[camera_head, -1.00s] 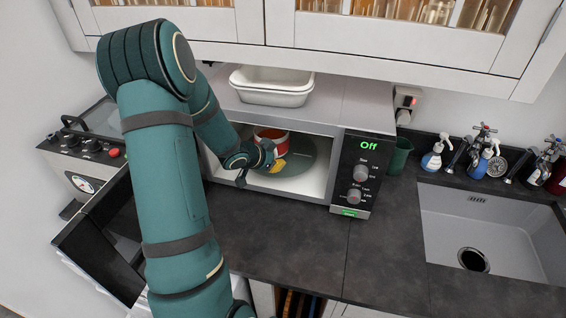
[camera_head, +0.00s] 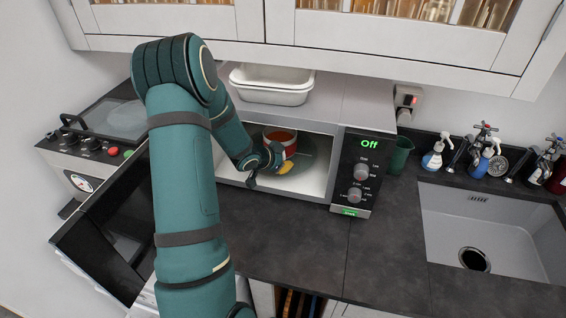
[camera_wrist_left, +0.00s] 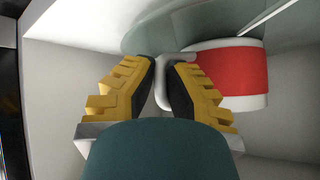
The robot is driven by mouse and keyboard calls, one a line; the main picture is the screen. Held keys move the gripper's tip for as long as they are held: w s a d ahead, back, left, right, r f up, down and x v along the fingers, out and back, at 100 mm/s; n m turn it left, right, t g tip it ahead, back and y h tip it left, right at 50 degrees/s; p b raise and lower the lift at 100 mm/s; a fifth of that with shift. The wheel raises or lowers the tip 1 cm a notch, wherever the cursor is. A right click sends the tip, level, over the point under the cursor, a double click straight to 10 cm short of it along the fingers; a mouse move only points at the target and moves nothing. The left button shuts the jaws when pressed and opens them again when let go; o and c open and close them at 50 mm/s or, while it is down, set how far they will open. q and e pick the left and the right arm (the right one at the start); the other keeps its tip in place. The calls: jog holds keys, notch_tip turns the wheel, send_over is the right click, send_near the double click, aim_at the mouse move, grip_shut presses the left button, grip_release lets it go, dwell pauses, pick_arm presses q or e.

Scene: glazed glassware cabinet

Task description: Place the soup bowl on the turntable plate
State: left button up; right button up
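The soup bowl (camera_head: 290,150), red and white with orange-red contents, is inside the open microwave (camera_head: 335,165), over the back-left part of the round glass turntable plate (camera_head: 312,165). I cannot tell whether it touches the plate. In the left wrist view the bowl (camera_wrist_left: 235,75) is at upper right and the plate (camera_wrist_left: 165,35) is along the top. My left gripper (camera_head: 283,167) reaches into the microwave from the left. Its yellow, black-padded fingers (camera_wrist_left: 168,75) are closed around the bowl's white handle (camera_wrist_left: 162,92). My right gripper is not in view.
The microwave's dark door (camera_head: 105,215) stands open at left. White containers (camera_head: 270,87) sit on top of the microwave. A green cup (camera_head: 400,155), spray bottles (camera_head: 433,157) and a sink (camera_head: 490,230) are to the right. The dark counter (camera_head: 300,235) in front is clear.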

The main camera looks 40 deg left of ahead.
pick_arm(q)
jog(key=shift+o, duration=1.4)
jog(key=shift+s+r, duration=0.1)
jog(key=shift+r, duration=0.05)
jog(key=p+v, duration=0.2)
jog(key=v, duration=0.9)
jog(key=shift+s+r, duration=0.2)
jog(key=shift+s, duration=0.1)
